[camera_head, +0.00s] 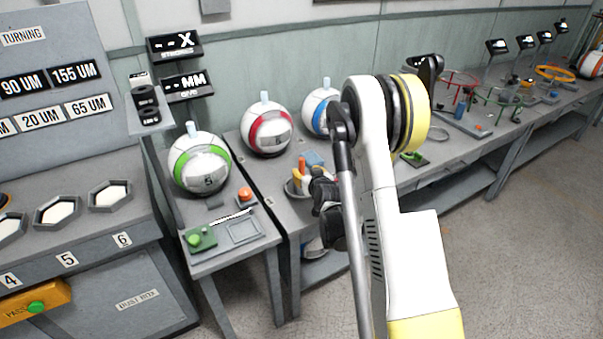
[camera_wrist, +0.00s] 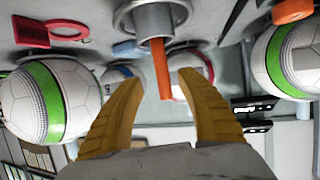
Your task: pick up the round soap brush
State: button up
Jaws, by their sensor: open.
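An orange upright handle (camera_wrist: 162,70) stands in a grey round holder (camera_wrist: 150,18) in the wrist view. It may be the round soap brush; any brush head is hidden. I see no clear contact. In the head view my gripper (camera_head: 310,181) is at the bench, largely covered by my arm.
Balls with green (camera_head: 200,163), red (camera_head: 268,130) and blue (camera_head: 319,112) bands stand along the bench. An orange button (camera_head: 245,195) and a green box (camera_head: 200,239) are on the nearer table. Coloured rings (camera_head: 497,95) stand farther right. The floor (camera_head: 535,235) at right is clear.

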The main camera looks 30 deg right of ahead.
aim_at(302, 159)
jog(key=b+x, duration=0.2)
jog(key=x, duration=0.2)
jog(key=shift+w+a+f, duration=0.1)
jog(key=shift+a+f, duration=0.05)
jog(key=shift+w, duration=0.3)
grip_shut()
notch_tip(302, 159, up, 5)
jog(key=p, duration=0.2)
jog(key=shift+p, duration=0.4)
jog(key=s+d+r+p, duration=0.4)
jog(key=s+d+r, duration=0.1)
jog(key=d, duration=0.5)
jog(key=shift+s+d+r, duration=0.2)
jog(key=shift+s+r, duration=0.15)
jog(key=shift+r, duration=0.2)
